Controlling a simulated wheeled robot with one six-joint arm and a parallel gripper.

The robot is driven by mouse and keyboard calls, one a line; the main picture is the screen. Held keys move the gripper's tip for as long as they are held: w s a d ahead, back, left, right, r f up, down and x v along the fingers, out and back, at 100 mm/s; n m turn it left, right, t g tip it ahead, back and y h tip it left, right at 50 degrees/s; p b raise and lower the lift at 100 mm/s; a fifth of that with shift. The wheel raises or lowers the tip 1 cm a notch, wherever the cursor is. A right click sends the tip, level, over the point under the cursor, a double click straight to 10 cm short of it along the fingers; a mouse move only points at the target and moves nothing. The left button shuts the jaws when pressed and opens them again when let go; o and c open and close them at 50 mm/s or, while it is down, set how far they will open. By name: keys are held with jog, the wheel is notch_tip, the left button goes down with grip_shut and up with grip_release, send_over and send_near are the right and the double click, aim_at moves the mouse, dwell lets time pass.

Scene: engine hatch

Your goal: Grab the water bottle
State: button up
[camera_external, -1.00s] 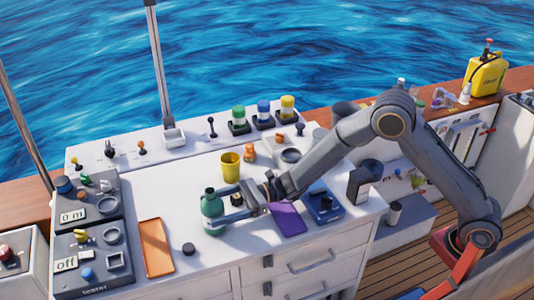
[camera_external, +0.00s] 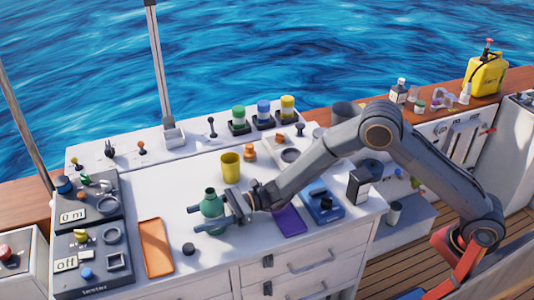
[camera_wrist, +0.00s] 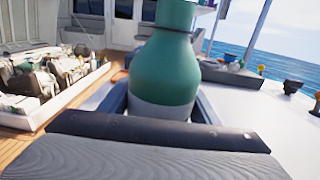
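The water bottle (camera_external: 212,203) stands upright on the white counter and is green with a dark neck. In the wrist view the bottle (camera_wrist: 165,70) fills the middle, with a pale grey lower part and its top cut off. My gripper (camera_external: 192,220) is level and low over the counter, with its fingers on either side of the bottle and their tips reaching past it to the left. The fingers look open around the bottle. Contact between the fingers and the bottle is not clear.
A yellow cup (camera_external: 230,167) stands behind the bottle. A black knob-like piece (camera_external: 188,249) and an orange tray (camera_external: 156,247) lie to the left. A purple pad (camera_external: 288,221) and a blue device (camera_external: 324,206) lie to the right, below my arm.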

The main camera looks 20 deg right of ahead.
jog(key=c, duration=0.8)
jog(key=shift+r, duration=0.15)
